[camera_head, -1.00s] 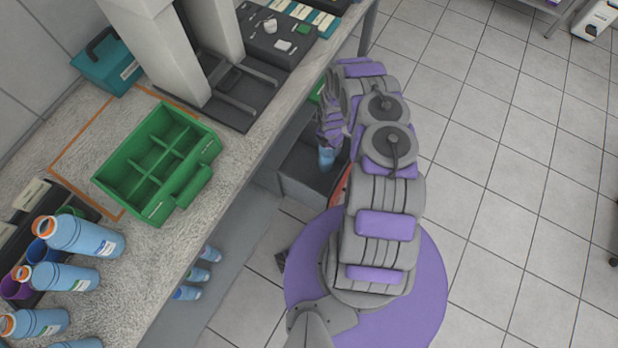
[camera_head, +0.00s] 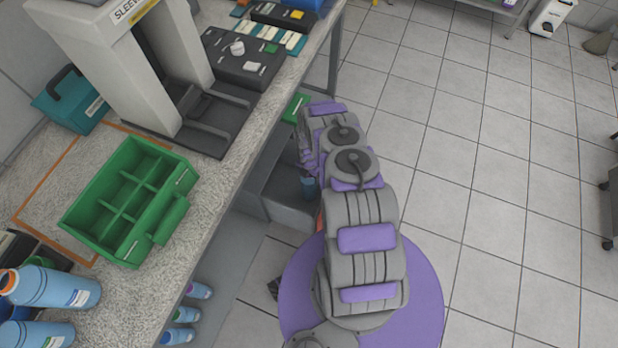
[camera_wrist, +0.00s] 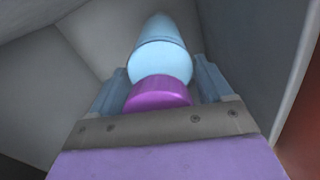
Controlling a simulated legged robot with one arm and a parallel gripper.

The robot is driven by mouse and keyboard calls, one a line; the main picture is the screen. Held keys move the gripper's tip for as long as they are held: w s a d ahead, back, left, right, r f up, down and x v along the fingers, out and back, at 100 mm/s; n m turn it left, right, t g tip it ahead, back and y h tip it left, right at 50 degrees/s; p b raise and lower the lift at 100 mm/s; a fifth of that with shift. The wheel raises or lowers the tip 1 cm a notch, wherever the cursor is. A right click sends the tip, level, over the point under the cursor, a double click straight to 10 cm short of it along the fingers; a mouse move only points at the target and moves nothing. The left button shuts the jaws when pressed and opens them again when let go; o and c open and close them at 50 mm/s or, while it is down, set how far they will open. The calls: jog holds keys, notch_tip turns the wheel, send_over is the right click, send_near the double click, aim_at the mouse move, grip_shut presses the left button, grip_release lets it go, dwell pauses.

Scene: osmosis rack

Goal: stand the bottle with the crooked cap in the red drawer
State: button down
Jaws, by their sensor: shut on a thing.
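My gripper (camera_wrist: 160,88) is shut on a light blue bottle (camera_wrist: 160,52) with a purple cap (camera_wrist: 158,94), one finger on each side near the cap. In the head view my gripper (camera_head: 308,160) points down beside the bench, with the bottle (camera_head: 308,187) below it. The bottle is within or just over an open drawer, whose grey inside (camera_head: 280,180) shows. In the wrist view grey walls (camera_wrist: 240,45) surround the bottle, and a red surface (camera_wrist: 304,130) shows at the right. Whether the bottle touches the drawer floor is hidden. I cannot tell whether the cap is crooked.
A green divided crate (camera_head: 150,205) stands on the bench, with blue bottles (camera_head: 60,288) at its near left. More bottles (camera_head: 185,315) lie below the bench edge. A green drawer front (camera_head: 295,107) is beyond my gripper. The tiled floor at right is open.

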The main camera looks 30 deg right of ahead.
jog(key=shift+f, duration=0.7)
grip_release()
